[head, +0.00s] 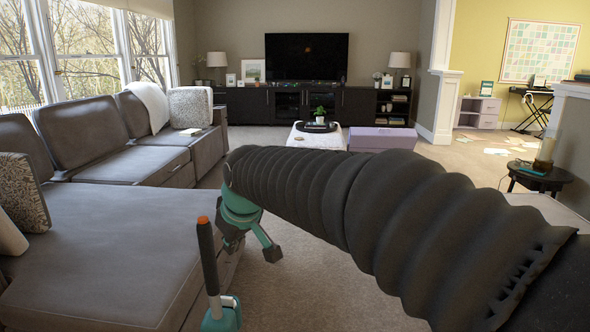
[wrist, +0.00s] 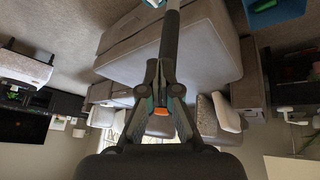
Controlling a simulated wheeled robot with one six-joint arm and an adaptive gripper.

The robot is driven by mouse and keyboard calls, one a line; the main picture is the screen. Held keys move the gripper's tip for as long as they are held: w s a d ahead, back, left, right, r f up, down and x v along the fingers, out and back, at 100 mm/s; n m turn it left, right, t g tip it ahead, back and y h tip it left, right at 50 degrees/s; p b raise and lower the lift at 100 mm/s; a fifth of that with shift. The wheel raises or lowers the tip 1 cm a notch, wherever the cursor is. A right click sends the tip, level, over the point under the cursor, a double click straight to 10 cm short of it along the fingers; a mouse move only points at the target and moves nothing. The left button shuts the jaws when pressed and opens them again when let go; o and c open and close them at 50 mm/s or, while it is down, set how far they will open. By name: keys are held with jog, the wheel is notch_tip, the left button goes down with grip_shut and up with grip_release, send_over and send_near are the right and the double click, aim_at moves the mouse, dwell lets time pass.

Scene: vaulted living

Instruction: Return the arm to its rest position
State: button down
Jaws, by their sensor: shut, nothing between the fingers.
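My arm, in a black ribbed sleeve, reaches from the lower right of the head view to its middle. My gripper (head: 252,232), teal and dark, hangs at the arm's end, pointing down, above the floor beside the grey sofa's chaise. In the wrist view my gripper (wrist: 161,68) shows at the centre, its fingers brought together with nothing held. A dark rod with an orange tip stands left of the gripper in the head view, on a teal base; whether it touches the gripper I cannot tell.
The grey sofa (head: 110,255) fills the left side, close to my gripper. A low table with a plant (head: 320,115) and a lilac box (head: 382,138) stand ahead. A round black side table (head: 540,178) is at the right. Carpet (head: 300,285) lies clear below the arm.

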jog(key=s+d+f+m+h, duration=0.1)
jog(key=s+d+f+m, duration=0.1)
jog(key=s+d, duration=0.5)
jog(key=s+d+f+m+h, duration=0.1)
jog(key=s+d+f+m, duration=0.2)
jog(key=s+d, duration=0.5)
jog(key=s+d+f+m+h, duration=0.1)
jog(key=s+d+m, duration=0.3)
jog(key=d, duration=0.9)
jog(key=s+f, duration=0.1)
jog(key=s, duration=0.2)
jog(key=shift+s+f+m+t, duration=0.3)
jog(key=shift+s+m, duration=0.1)
jog(key=shift+d, duration=0.1)
